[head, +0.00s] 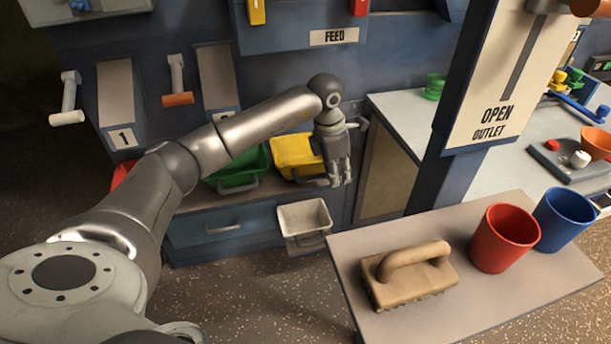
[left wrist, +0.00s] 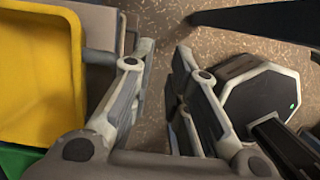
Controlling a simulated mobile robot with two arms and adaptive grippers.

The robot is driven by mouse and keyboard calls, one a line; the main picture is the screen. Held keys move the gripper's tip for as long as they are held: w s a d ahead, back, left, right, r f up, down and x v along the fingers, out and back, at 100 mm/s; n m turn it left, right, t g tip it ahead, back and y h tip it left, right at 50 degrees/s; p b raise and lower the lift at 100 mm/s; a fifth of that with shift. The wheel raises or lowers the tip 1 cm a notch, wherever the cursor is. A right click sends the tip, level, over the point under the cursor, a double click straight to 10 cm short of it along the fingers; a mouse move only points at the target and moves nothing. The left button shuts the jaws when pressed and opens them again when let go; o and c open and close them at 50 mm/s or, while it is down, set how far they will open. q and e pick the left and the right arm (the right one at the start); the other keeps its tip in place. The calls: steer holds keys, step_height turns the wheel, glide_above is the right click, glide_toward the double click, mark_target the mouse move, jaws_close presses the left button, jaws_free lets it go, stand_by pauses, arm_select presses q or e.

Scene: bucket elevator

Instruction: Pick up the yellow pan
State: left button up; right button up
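The yellow pan (head: 290,147) sits on a ledge of the blue machine in the head view, with a grey handle at its front. My left gripper (head: 341,183) hangs fingers-down at the pan's right front side and hides part of it. In the left wrist view, the yellow pan (left wrist: 42,70) fills the left edge, beside the fingers and not between them. The left gripper (left wrist: 164,55) is open, with only speckled floor showing in the gap. My right gripper is in neither view.
A green pan (head: 238,172) stands left of the yellow one, and a red pan farther left. A small whitish bin (head: 304,215) is below the gripper. A table (head: 345,250) with a brush (head: 410,275), red cup (head: 503,238) and blue cup (head: 563,220) stands at right.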

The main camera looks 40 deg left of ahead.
arm_select(q)
steer(key=a+r+y+b, duration=0.1)
steer(key=a+r+y, duration=0.3)
steer(key=a, duration=0.4)
glide_above(309, 170)
steer(key=s+d, duration=0.1)
steer(key=s, duration=0.1)
steer(key=shift+t, duration=0.3)
steer(key=x, duration=0.2)
steer(key=d+x, duration=0.1)
steer(key=x, duration=0.1)
steer(key=shift+s+a+f+b, duration=0.1)
steer(key=shift+s+f+b, duration=0.05)
steer(key=shift+f+b, duration=0.2)
steer(key=x, duration=0.2)
steer(key=b+x, duration=0.1)
steer(key=x, duration=0.2)
steer(key=shift+w+f, duration=0.25)
steer(key=shift+w, duration=0.05)
jaws_close()
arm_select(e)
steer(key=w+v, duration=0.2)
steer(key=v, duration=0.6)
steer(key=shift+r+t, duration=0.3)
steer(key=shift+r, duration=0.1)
arm_select(q)
steer(key=shift+r, duration=0.1)
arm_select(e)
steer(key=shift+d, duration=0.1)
